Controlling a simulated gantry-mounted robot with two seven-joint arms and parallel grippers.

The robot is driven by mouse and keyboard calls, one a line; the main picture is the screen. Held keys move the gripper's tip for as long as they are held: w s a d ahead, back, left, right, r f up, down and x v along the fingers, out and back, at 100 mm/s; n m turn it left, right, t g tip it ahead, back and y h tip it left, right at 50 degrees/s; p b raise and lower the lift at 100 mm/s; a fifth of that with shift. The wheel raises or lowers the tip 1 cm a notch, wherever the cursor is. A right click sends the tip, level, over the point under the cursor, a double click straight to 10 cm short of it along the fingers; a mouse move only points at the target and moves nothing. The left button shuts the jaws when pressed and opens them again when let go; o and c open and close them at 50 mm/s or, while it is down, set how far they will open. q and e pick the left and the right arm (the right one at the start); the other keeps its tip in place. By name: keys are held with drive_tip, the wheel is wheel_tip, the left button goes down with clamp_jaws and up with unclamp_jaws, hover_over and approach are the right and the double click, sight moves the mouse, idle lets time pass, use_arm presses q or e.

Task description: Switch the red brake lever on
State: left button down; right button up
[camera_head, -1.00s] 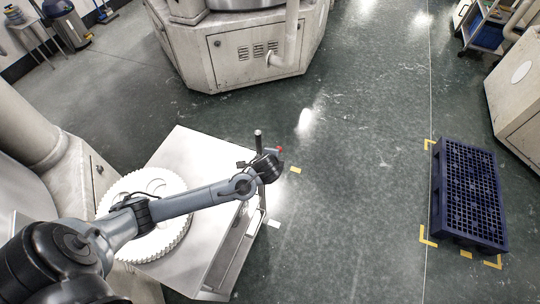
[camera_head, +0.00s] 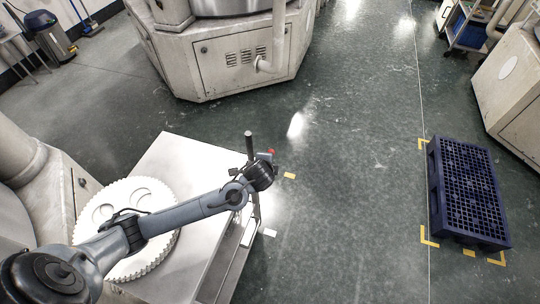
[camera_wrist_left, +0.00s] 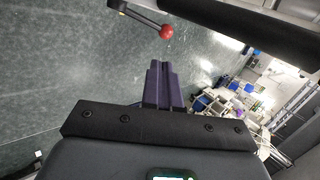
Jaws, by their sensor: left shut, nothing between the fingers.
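The red brake lever shows as a small red knob (camera_head: 272,152) at the cart's far right corner, beside a dark upright post (camera_head: 249,146). In the left wrist view its red ball (camera_wrist_left: 166,31) sits at the end of a thin dark arm with a yellow mark near its base. My left gripper (camera_wrist_left: 160,64) has its dark purple fingers together and empty. The fingertips point toward the red ball, with a gap showing between them in the picture. In the head view my left wrist hides the fingers. My right gripper is in neither view.
A pale cart top (camera_head: 178,150) carries a white toothed disc (camera_head: 165,248) under my left arm. A dark bar (camera_wrist_left: 245,22) crosses the upper right of the wrist view. A blue pallet (camera_head: 468,195) lies on the floor at right; open floor lies between it and the cart.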

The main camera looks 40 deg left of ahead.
use_arm(q)
drive_tip(key=b+x, duration=0.4)
drive_tip(key=x, duration=0.9)
drive_tip(key=shift+w+a, duration=0.25)
drive_tip(key=shift+w, duration=0.05)
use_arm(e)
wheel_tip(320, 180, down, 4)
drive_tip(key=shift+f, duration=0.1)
use_arm(q)
drive_tip(key=shift+r, duration=0.1)
